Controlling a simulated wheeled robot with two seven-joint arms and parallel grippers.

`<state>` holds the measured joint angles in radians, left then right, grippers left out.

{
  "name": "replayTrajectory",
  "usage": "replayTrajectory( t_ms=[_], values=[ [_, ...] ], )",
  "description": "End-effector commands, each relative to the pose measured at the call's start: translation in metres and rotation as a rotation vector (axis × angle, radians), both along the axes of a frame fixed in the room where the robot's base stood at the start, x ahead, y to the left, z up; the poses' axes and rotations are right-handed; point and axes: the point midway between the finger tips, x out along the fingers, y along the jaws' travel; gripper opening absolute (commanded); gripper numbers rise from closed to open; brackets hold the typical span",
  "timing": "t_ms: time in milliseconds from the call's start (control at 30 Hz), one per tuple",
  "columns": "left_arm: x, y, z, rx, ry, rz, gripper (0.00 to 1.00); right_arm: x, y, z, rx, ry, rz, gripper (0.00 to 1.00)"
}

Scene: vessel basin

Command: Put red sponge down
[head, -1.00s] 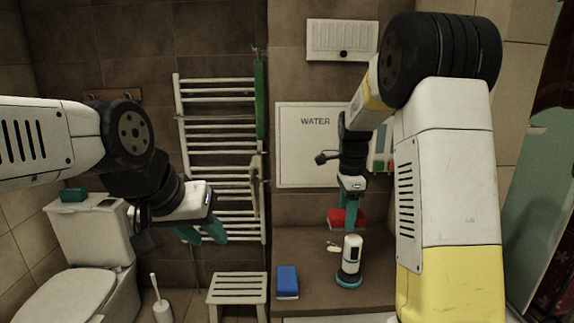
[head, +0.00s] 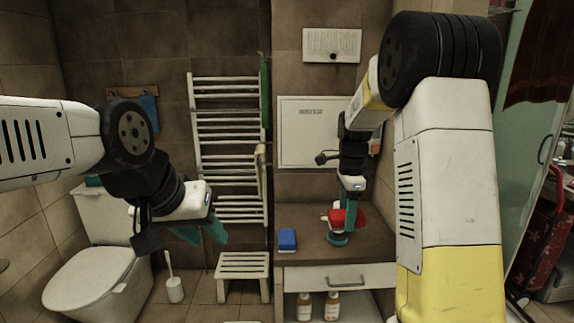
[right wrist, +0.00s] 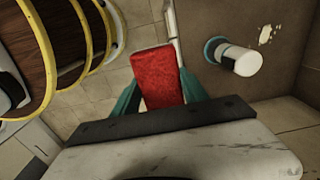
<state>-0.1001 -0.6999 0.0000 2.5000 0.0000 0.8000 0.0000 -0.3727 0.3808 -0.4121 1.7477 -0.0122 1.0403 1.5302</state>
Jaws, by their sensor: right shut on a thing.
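The red sponge (head: 338,218) is held in my right gripper (head: 347,222), in front of the brown counter (head: 305,215). In the right wrist view the red sponge (right wrist: 158,78) sits between the two teal fingers, with floor tiles behind it and the counter edge to its right. A white cylinder with a teal base (right wrist: 237,60) stands on the counter; in the head view the sponge and gripper partly hide it. My left gripper (head: 203,234) hangs at the left, its fingers apart and empty, far from the counter.
A blue sponge (head: 287,239) is on the counter's left part. Below are a drawer (head: 320,279) and a shelf with bottles (head: 332,306). A slatted stool (head: 243,270), a toilet (head: 95,280) and a towel rack (head: 228,150) are to the left. A red cart (head: 540,235) is far right.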

Motion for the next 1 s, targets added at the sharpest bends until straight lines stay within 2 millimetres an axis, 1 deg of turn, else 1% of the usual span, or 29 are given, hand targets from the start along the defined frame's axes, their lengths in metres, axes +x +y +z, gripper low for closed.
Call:
replayTrajectory(
  t_ms=[33, 333, 567, 667, 767, 900, 1000],
  values=[
    [0.000, 0.000, 0.000, 0.000, 0.000, 0.000, 0.36, 0.000, 0.000, 0.000, 0.000, 0.000, 0.000, 0.14],
    [0.000, 0.000, 0.000, 0.000, 0.000, 0.000, 0.36, -0.003, 0.000, -0.023, -0.006, 0.003, 0.184, 0.14],
    [0.000, 0.000, 0.000, 0.000, 0.000, 0.000, 0.36, -0.008, 0.000, -0.050, -0.011, 0.006, 0.408, 0.14],
    [0.000, 0.000, 0.000, 0.000, 0.000, 0.000, 0.36, -0.011, 0.000, -0.065, -0.011, 0.007, 0.538, 0.14],
    [0.000, 0.000, 0.000, 0.000, 0.000, 0.000, 0.36, -0.017, 0.001, -0.085, -0.011, 0.011, 0.709, 0.14],
    [0.000, 0.000, 0.000, 0.000, 0.000, 0.000, 0.36, -0.030, 0.003, -0.118, -0.008, 0.013, 1.018, 0.14],
    [0.000, 0.000, 0.000, 0.000, 0.000, 0.000, 0.36, -0.038, 0.004, -0.138, -0.005, 0.010, 1.216, 0.14]
  ],
)
